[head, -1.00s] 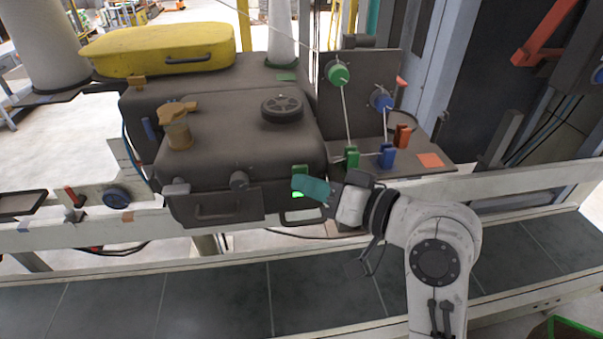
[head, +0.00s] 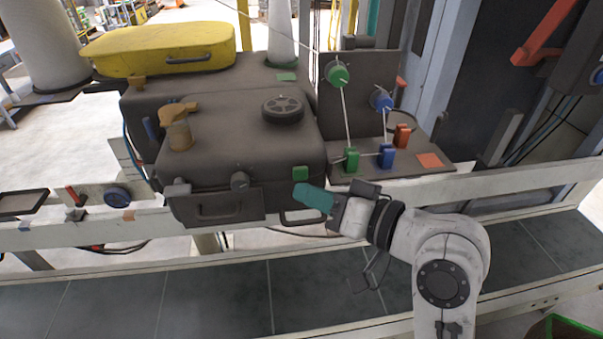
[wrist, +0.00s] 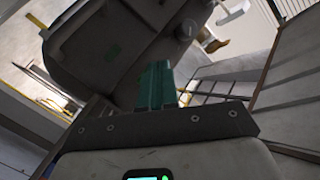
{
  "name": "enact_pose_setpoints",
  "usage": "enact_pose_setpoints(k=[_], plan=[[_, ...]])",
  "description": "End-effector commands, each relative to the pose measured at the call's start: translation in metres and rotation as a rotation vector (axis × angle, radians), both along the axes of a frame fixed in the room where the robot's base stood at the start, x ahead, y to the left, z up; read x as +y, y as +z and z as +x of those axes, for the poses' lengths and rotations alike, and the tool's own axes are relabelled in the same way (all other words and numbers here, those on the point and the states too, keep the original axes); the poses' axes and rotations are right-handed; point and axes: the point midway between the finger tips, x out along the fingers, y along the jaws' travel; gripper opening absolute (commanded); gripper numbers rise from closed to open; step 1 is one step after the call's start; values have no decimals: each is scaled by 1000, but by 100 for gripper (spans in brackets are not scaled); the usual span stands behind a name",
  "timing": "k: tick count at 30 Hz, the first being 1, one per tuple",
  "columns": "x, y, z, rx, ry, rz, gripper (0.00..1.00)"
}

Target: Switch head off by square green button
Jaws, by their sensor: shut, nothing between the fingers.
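The square green button (head: 300,172) is on the front right corner of the dark machine head (head: 240,135). It looks dull green, with no glow showing. My gripper (head: 300,193), with teal fingers, is shut and empty just below and slightly right of the button. A small gap seems to show between them. In the wrist view the shut teal fingers (wrist: 157,80) point toward the dark housing. A dark green patch (wrist: 112,50) on that housing appears to be the button, left of the fingertips.
A pale rail (head: 520,185) and the grey conveyor (head: 200,295) run in front.

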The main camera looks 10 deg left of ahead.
Motion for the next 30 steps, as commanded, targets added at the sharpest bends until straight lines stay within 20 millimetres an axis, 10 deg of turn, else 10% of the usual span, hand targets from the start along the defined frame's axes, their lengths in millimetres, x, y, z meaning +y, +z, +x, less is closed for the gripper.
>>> enact_pose_setpoints(k=[30], plan=[[-16,0,-56,0,0,0,0]])
